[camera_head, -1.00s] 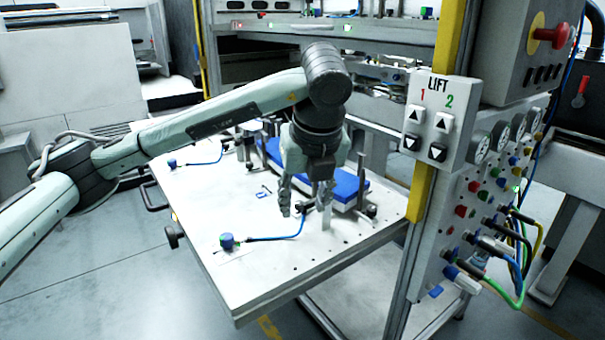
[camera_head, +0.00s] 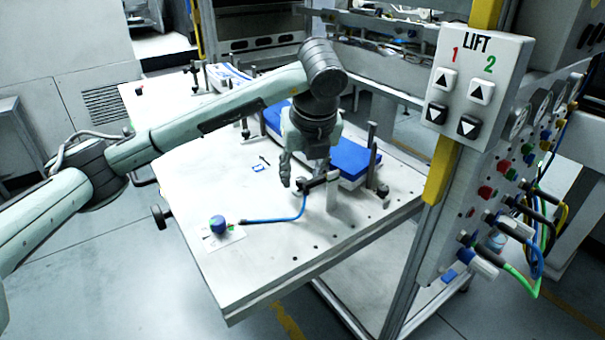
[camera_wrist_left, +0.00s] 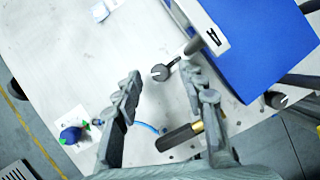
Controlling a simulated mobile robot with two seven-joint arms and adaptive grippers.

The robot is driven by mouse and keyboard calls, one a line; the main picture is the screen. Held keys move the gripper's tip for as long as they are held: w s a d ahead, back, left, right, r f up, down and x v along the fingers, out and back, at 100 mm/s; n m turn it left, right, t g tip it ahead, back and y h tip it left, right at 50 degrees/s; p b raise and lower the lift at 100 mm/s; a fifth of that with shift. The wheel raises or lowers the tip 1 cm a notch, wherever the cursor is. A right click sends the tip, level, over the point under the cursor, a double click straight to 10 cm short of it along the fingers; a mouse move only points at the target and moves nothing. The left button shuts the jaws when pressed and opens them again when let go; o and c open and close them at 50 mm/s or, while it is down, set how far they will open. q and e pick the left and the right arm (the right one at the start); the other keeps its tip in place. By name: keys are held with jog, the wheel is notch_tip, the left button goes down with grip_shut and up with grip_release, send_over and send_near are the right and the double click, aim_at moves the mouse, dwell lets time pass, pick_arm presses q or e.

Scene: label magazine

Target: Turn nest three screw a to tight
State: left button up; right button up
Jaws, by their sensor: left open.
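A dark round screw head (camera_wrist_left: 159,72) shows between and just beyond the fingertips, and I see no contact. A white block with a black letter, perhaps A (camera_wrist_left: 212,38), is beside it on the edge of the blue pad. Another dark knob (camera_wrist_left: 276,100) is at the pad's other corner. I cannot read a nest number. The right gripper is out of view.
Upright posts (camera_head: 371,150) stand beside the pad. The lift panel (camera_head: 471,85) and yellow-marked frame column (camera_head: 441,170) rise to the right. The table's front is mostly clear.

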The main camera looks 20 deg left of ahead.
pick_arm(q)
jog(key=shift+w+f, duration=0.1)
jog(key=shift+f, duration=0.1)
jog(key=shift+c, duration=0.4)
grip_shut()
jog(key=shift+a, duration=0.1)
